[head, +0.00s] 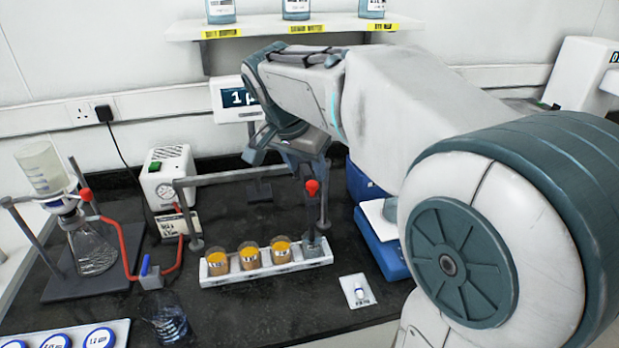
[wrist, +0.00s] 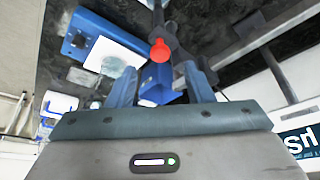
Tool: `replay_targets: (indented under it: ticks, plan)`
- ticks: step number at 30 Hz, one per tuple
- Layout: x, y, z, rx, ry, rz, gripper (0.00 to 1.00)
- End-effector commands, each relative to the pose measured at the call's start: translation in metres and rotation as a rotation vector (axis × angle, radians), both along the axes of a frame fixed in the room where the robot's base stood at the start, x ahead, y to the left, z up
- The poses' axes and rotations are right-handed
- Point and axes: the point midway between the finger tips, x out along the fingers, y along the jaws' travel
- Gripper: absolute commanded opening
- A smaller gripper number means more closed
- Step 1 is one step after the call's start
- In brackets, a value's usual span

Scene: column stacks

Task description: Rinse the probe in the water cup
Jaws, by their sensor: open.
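A dark upright probe-like rod (head: 312,212) stands below my wrist, with its lower end at a small grey, clear-looking cup (head: 318,250) at the right end of a white tray. I cannot tell if the tip is inside that cup. A red knob (head: 312,187) sits at the rod; it also shows in the wrist view (wrist: 160,50). My gripper (wrist: 163,75) is open, with its fingers on either side of a blue block (wrist: 157,84) just below the knob. Contact cannot be told. In the head view my arm hides most of the fingers.
Three amber-filled cups (head: 248,256) stand in the white tray (head: 262,274) left of the grey cup. A horizontal bar (head: 230,177) crosses behind them. A glass beaker (head: 165,318) and flask stand (head: 95,280) are at left. A small white card (head: 358,291) lies at right, near a blue unit (head: 385,245).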

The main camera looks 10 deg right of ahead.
Motion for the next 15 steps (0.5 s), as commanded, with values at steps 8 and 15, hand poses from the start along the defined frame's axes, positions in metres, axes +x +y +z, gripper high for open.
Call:
replay_targets:
  ticks: [8, 15]
  plan:
    - [0.011, -0.011, -0.039, 0.001, 0.002, 0.0, 0.47]
    - [0.014, -0.014, -0.047, 0.0, 0.0, 0.0, 0.47]
